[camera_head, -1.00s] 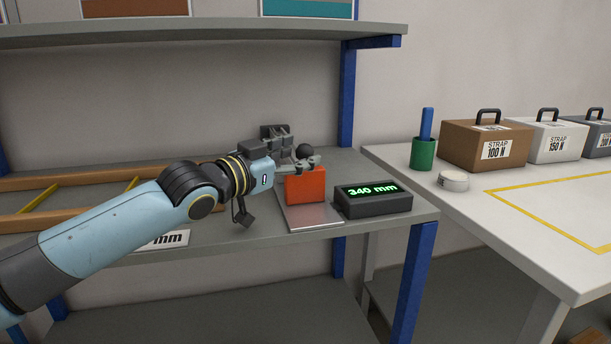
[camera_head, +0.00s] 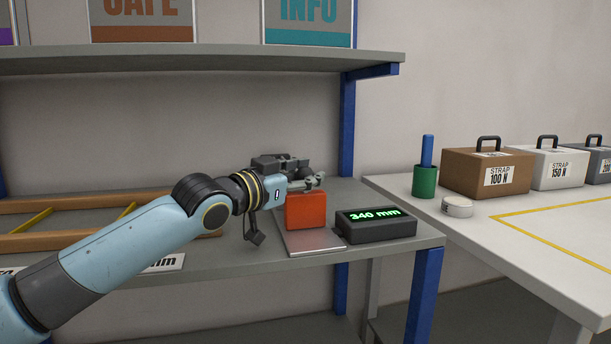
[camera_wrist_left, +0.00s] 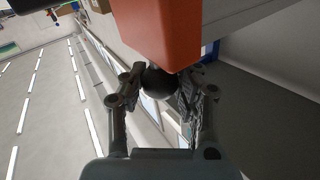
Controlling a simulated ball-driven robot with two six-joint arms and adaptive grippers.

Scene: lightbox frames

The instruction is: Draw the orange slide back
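The orange slide (camera_head: 306,211) is an upright block on a flat silver plate (camera_head: 312,245) on the grey shelf. Its orange body also fills the top middle of the left wrist view (camera_wrist_left: 160,25). A round black knob (camera_wrist_left: 159,81) shows just below the slide there. My left gripper (camera_head: 306,181) is at the slide's top edge in the head view. In the wrist view its fingers (camera_wrist_left: 158,88) lie on either side of the knob, very close to it; I cannot tell whether both press on it. The knob is hidden in the head view. My right gripper is out of view.
A black readout box (camera_head: 375,226) showing 340 mm stands right of the plate. A wooden frame (camera_head: 60,242) lies left. An upper shelf (camera_head: 200,60) hangs above. The white table (camera_head: 540,245) at right holds a green cup (camera_head: 425,183), a small round tin (camera_head: 457,207) and strap-labelled cases (camera_head: 487,172).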

